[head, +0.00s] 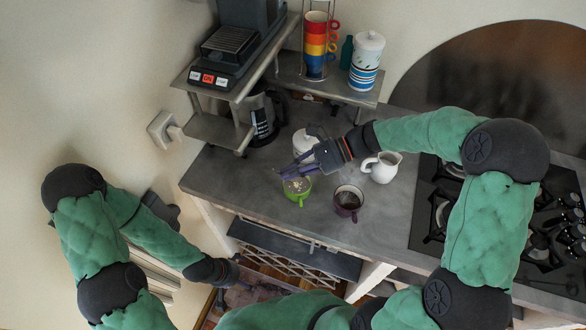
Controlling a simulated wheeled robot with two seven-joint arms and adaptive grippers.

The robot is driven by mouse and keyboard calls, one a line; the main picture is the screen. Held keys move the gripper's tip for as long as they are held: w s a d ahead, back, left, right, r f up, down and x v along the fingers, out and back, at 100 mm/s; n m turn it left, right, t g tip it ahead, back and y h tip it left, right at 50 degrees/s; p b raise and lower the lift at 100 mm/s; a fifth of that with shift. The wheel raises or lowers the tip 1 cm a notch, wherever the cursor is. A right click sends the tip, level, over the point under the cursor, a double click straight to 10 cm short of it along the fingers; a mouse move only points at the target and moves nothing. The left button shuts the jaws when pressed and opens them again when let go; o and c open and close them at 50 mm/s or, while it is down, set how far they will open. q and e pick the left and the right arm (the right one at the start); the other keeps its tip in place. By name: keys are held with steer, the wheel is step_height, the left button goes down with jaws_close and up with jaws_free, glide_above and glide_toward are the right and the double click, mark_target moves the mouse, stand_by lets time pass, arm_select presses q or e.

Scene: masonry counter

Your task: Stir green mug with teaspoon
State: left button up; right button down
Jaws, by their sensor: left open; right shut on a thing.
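The green mug (305,196) stands upright near the front edge of the grey counter, with pale contents in it. My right gripper (294,171) is over the mug's mouth, its purple fingers shut on a thin thing that I take for the teaspoon. The spoon is mostly hidden by the fingers, and I cannot tell whether its tip is inside the mug. My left gripper (240,297) is low in front of the counter, open and away from the mug.
A dark purple mug (347,203) stands just right of the green mug. Behind are a white jug (382,169) and a lidded white pot (303,144). A coffee pot (262,121) is under the shelf at back left. The gas hob (425,215) is at right.

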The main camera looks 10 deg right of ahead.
step_height(320, 180, down, 6)
steer(key=w+d+b, duration=0.1)
steer(key=d+b, duration=0.1)
steer(key=shift+d, duration=0.15)
stand_by(0.4)
steer(key=shift+r, duration=0.15)
